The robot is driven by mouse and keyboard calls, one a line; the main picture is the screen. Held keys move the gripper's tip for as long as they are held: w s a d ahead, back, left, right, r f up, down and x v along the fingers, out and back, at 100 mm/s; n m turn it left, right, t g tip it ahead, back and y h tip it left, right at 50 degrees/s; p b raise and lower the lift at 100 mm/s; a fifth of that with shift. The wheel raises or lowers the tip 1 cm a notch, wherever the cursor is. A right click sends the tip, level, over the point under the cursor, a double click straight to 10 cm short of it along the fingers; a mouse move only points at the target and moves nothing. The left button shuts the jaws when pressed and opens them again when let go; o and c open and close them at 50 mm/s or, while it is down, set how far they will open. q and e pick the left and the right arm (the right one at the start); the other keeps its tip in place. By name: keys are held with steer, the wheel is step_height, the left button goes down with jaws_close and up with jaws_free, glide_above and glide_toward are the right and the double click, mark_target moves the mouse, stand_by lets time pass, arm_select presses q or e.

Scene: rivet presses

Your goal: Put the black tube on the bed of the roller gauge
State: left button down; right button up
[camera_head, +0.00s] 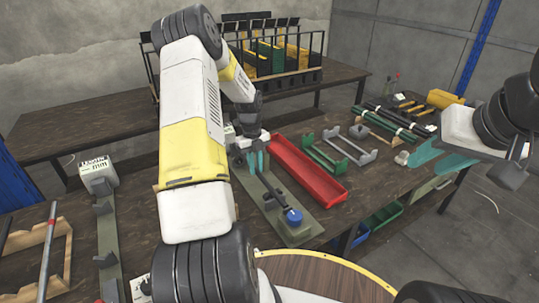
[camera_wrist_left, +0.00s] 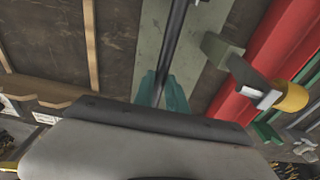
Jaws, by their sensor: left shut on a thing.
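My left gripper (camera_head: 256,160) has teal fingers shut on the black tube (camera_wrist_left: 172,42). The tube runs lengthwise over a flat grey-green bed (camera_head: 257,197), which I take to be that of the roller gauge. The bed also shows behind the tube in the left wrist view (camera_wrist_left: 150,38). A round blue part (camera_head: 293,217) stands at the bed's near end. I cannot tell whether the tube touches the bed. My left arm hides part of the gauge. My right gripper (camera_head: 448,157) is at the right, away from the tube; its finger gap is unclear.
A red tray (camera_head: 300,168) lies just right of the bed. Green and grey racks (camera_head: 325,155) stand beyond it. Several dark tubes (camera_head: 395,122) lie farther right. At left are another gauge with an mm display (camera_head: 97,170) and a wooden rack (camera_head: 62,255).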

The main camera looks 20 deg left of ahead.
arm_select(q)
steer(key=shift+f, duration=0.1)
steer(key=c, duration=1.3)
jaws_free()
steer(key=shift+c, duration=0.2)
step_height(320, 180, up, 20)
steer(key=s+d+f+n+t, duration=0.1)
steer(key=s+d+n, duration=0.1)
steer(key=d+n, duration=0.15)
steer(key=s+d+r+n+t, duration=0.2)
steer(key=s+d+r+n, duration=0.3)
steer(key=s+r+n, duration=0.35)
steer(key=s+d+r+n+t, duration=0.2)
steer(key=s+d+n, duration=0.1)
steer(key=s+n, duration=0.4)
steer(key=s+d+r+n+t+h, duration=0.1)
steer(key=s+d+r+n+t, duration=0.1)
steer(key=s+n, duration=0.4)
steer(key=s+d, duration=0.1)
steer(key=s, duration=0.2)
steer(key=shift+r+n, duration=0.3)
steer(key=shift+n, duration=0.1)
